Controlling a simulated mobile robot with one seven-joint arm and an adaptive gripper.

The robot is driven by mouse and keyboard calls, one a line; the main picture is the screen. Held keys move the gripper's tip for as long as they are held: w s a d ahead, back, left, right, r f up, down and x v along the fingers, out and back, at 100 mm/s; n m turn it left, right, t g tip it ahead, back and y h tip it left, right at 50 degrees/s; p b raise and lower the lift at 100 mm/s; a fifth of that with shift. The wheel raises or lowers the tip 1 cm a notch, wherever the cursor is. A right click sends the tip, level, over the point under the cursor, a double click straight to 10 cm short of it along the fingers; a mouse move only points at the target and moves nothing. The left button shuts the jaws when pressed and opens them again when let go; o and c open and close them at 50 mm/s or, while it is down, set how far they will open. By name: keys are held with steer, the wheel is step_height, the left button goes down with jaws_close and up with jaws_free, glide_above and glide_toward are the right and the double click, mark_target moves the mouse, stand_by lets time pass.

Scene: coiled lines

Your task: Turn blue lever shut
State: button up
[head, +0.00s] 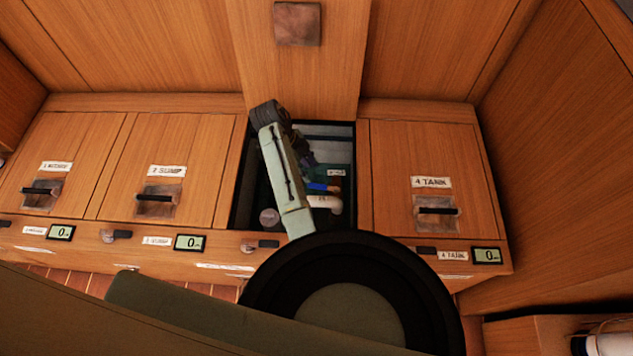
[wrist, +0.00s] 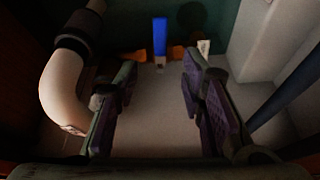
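The blue lever (wrist: 159,37) stands between and beyond my fingertips in the wrist view. It looks upright there, with an orange fitting (wrist: 136,55) at its base. In the head view the blue lever (head: 318,187) shows inside the open compartment, just right of my arm. My gripper (wrist: 158,84) is open and empty, with its two purple-padded fingers apart on either side of the lever's line. The fingers do not appear to touch the lever. In the head view my arm reaches down into the compartment and hides part of it.
A white pipe elbow (wrist: 66,88) with a dark collar stands close on the left in the wrist view. A pale wall block (wrist: 262,40) and a dark bar (wrist: 287,103) are on the right. Closed hatches labelled SUMP (head: 160,190) and TANK (head: 431,205) flank the compartment.

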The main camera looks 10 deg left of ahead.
mark_target(320, 186)
steer(key=x, duration=0.8)
steer(key=shift+f, duration=0.1)
jaws_close()
stand_by(0.6)
